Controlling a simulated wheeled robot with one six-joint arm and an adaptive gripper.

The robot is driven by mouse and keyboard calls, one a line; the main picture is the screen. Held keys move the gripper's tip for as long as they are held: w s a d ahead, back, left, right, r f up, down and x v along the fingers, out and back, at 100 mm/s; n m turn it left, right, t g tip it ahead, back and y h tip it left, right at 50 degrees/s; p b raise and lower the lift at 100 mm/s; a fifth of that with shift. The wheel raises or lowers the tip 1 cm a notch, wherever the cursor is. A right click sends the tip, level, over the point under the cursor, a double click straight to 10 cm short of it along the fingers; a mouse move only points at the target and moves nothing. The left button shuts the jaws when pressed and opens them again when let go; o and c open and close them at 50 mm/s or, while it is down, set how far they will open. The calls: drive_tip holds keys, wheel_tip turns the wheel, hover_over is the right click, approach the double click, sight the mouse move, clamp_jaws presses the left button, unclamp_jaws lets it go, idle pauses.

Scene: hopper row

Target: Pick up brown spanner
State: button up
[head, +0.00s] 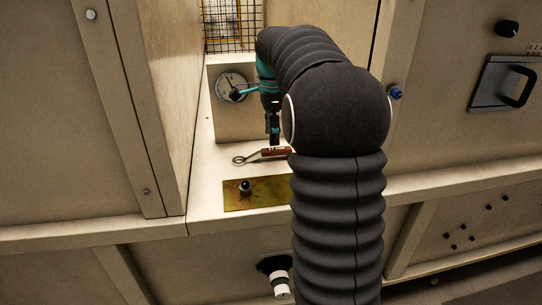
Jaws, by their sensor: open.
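The spanner (275,152) lies on a pale ledge in the recess, in the head view. Its brown handle points right and its grey ring end (239,160) points left. My arm hides the far right end of the handle. My gripper (273,140) points down just above the handle, seen from the side. Its jaws are open and hold nothing. I cannot tell whether the fingertips touch the spanner.
A yellow plate (235,198) with a dark knob sits on the ledge in front of the spanner. A round dial (231,87) is on the block behind. A wooden wall (160,90) bounds the recess at left. A black mesh (230,38) stands at the back.

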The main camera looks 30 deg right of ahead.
sight(272, 149)
drive_tip(key=shift+w+f+b, duration=0.2)
drive_tip(key=shift+f+b, duration=0.15)
drive_tip(key=shift+f, duration=2.7)
clamp_jaws()
